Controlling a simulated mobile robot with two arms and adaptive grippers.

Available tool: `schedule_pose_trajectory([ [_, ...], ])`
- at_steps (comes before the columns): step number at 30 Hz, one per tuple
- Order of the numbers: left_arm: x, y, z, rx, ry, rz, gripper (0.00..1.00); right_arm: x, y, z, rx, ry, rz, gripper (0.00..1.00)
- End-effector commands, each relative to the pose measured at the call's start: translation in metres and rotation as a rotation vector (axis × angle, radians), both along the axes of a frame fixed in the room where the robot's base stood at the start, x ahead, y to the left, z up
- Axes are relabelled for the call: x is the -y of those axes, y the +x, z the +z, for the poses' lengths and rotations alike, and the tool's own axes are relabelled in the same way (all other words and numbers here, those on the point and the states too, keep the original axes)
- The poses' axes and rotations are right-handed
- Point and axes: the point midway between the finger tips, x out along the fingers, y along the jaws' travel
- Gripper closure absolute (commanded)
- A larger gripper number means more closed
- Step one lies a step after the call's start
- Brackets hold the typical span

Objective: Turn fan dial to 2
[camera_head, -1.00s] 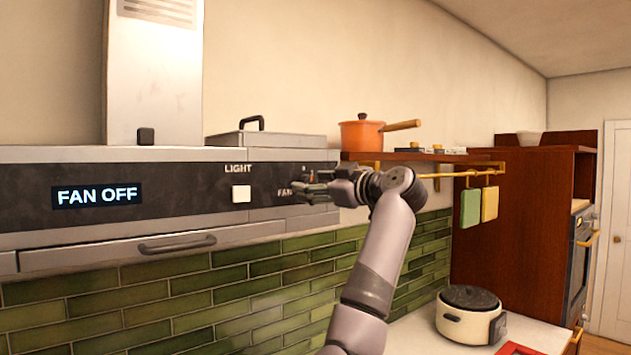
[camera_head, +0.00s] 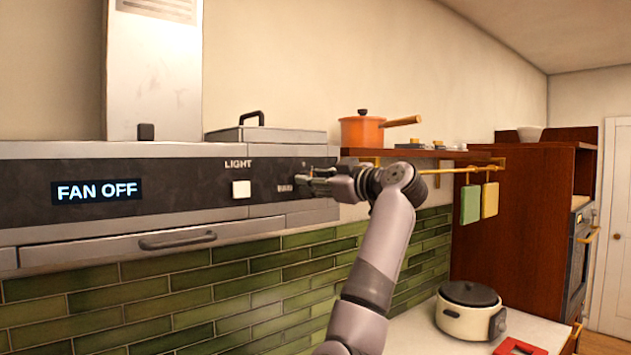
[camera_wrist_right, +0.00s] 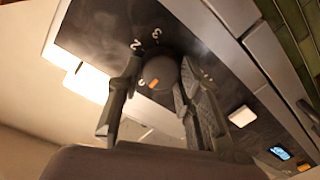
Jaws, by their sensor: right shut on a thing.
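The fan dial (camera_wrist_right: 160,74) is a dark round knob with an orange mark, set on the range hood's dark panel, with numbers such as 2 and 3 printed around it. In the right wrist view my right gripper (camera_wrist_right: 158,88) has one finger on each side of the dial and is shut on it. In the head view my right gripper (camera_head: 318,183) is at the right end of the hood panel and hides the dial. The display (camera_head: 97,191) on the hood reads FAN OFF. My left gripper is not in view.
A white light button (camera_head: 241,189) sits left of the dial, and a drawer handle (camera_head: 178,240) lies below the panel. An orange pot (camera_head: 362,132) stands on the shelf to the right. A white cooker (camera_head: 468,312) stands on the counter below.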

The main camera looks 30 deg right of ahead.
Motion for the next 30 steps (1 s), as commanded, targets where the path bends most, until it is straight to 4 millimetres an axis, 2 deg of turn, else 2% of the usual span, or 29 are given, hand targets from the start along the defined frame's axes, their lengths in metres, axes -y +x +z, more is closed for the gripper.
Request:
schedule_pose_trajectory([
  [11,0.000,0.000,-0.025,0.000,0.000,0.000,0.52,0.001,0.000,-0.005,-0.013,0.166,-0.002,0.95],
  [18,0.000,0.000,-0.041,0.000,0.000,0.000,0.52,0.001,0.000,-0.004,-0.030,0.383,-0.001,0.95],
  [30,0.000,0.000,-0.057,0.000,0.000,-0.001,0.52,0.001,0.000,-0.002,-0.058,0.763,0.000,0.95],
])
